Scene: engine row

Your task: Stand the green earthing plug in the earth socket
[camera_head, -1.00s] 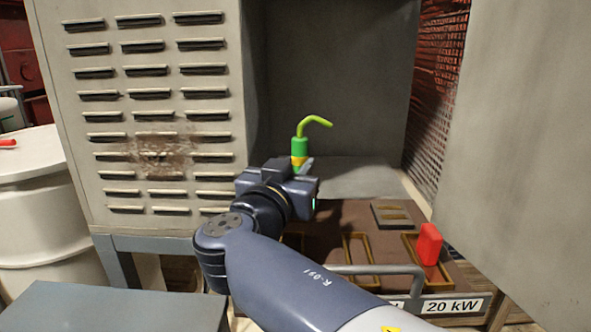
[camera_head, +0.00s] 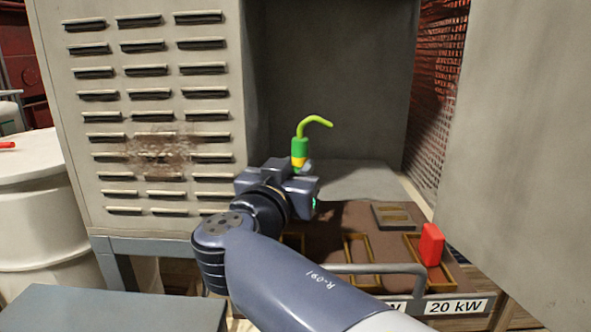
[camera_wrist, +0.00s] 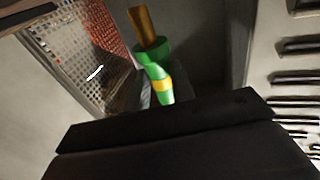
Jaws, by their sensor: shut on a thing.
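The green earthing plug (camera_head: 299,150) has a yellow band and a bent yellow-green tail, which points up and to the right in the head view. My gripper (camera_head: 304,170) is shut on the plug and holds it in front of the open grey cabinet. In the wrist view the plug (camera_wrist: 155,72) shows a brass pin at one end, beyond a green collar. My gripper's dark body fills the lower part of that view, and its fingertips are mostly hidden. I cannot make out the earth socket in either view.
A louvred cabinet panel (camera_head: 218,100) stands to the left, and a plain grey panel (camera_head: 520,130) to the right. Below is a brown tray (camera_head: 330,222) with framed slots, a red block (camera_head: 431,244) and a front handle (camera_head: 385,269). A white drum (camera_head: 40,220) stands far left.

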